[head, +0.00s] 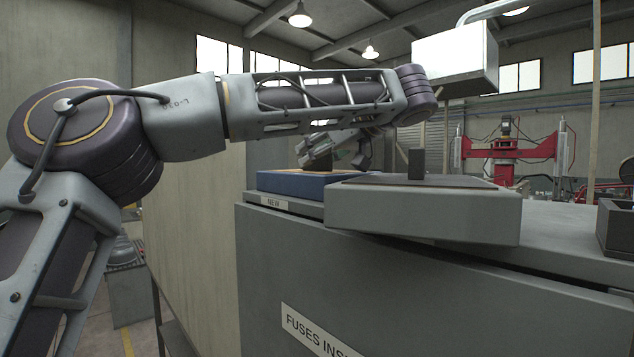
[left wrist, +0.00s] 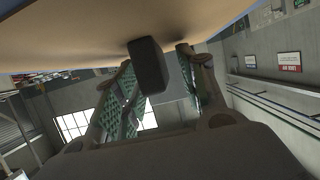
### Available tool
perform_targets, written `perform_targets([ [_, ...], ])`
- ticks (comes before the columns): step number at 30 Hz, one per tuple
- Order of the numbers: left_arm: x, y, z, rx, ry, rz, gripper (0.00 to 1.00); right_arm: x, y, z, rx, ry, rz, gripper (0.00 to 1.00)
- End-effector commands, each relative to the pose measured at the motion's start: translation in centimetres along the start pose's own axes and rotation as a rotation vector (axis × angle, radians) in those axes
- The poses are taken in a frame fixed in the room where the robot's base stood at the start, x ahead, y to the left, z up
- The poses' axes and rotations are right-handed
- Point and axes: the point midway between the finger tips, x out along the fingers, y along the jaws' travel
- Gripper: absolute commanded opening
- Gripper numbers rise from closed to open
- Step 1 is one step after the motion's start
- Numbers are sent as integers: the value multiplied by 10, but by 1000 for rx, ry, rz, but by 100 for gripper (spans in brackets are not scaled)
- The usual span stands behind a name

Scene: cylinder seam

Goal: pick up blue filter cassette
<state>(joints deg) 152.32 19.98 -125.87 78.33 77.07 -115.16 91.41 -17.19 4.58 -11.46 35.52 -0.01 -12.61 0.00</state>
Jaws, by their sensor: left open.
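The blue filter cassette (head: 300,184) lies on the grey cabinet top by the NEW label, its tan face up. In the left wrist view the tan face (left wrist: 90,40) fills the top of the picture, with a dark block-shaped handle (left wrist: 148,65) standing out from it. My left gripper (head: 335,152) is over the cassette, partly hidden under my forearm. In the left wrist view its green-padded fingers (left wrist: 158,85) are open, one on each side of the handle. I cannot tell whether they touch it. My right gripper is not in view.
A grey cassette (head: 430,210) with a dark upright handle sits right beside the blue one, overhanging the cabinet (head: 330,270) front edge. A dark open box (head: 615,228) stands at the far right. The cabinet top between them is clear.

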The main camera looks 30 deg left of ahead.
Motion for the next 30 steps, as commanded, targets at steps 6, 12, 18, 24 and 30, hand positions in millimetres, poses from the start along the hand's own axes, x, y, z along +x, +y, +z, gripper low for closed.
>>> perform_targets([
  [6,0,0,0,0,0,0,36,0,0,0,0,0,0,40],
  [12,0,0,0,0,0,0,10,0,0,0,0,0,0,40],
  [18,0,0,0,0,0,0,0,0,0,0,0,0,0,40],
  [24,-1,0,-1,-2,1,0,0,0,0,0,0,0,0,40],
  [30,-1,0,-1,-2,1,0,0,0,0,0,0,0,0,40],
])
